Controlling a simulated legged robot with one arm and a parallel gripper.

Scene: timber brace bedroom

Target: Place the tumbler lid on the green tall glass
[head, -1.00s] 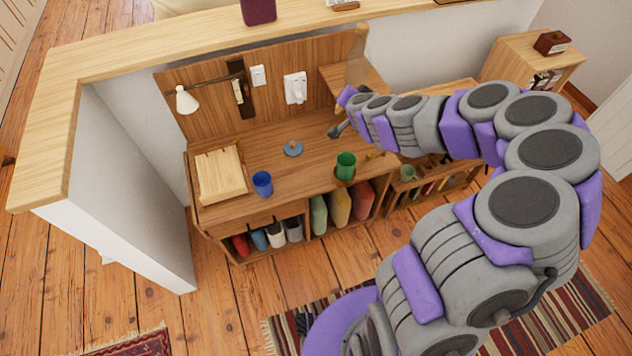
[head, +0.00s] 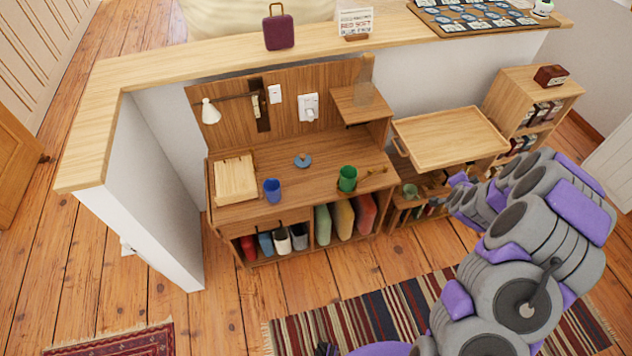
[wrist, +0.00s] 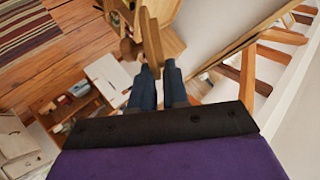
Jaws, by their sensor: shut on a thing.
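The tumbler lid (head: 303,160), a small grey-blue disc with a knob, lies on the wooden desk (head: 318,174). The green tall glass (head: 347,178) stands upright and uncovered, to the right of the lid near the desk's front edge. A blue cup (head: 272,190) stands left of them. My gripper (wrist: 158,72) is in the wrist view, its two dark fingers shut on a light wooden bar (wrist: 152,38); what the bar belongs to is unclear. In the head view my arm is right of the desk and its fingertips cannot be made out.
A wooden tray-like top (head: 450,137) with a side handle is right of the desk, close to my arm. A wooden box (head: 236,180) and a lamp (head: 210,111) are at the desk's left. A low wall (head: 150,190) borders the left. Striped rug (head: 375,312) and open floor lie in front.

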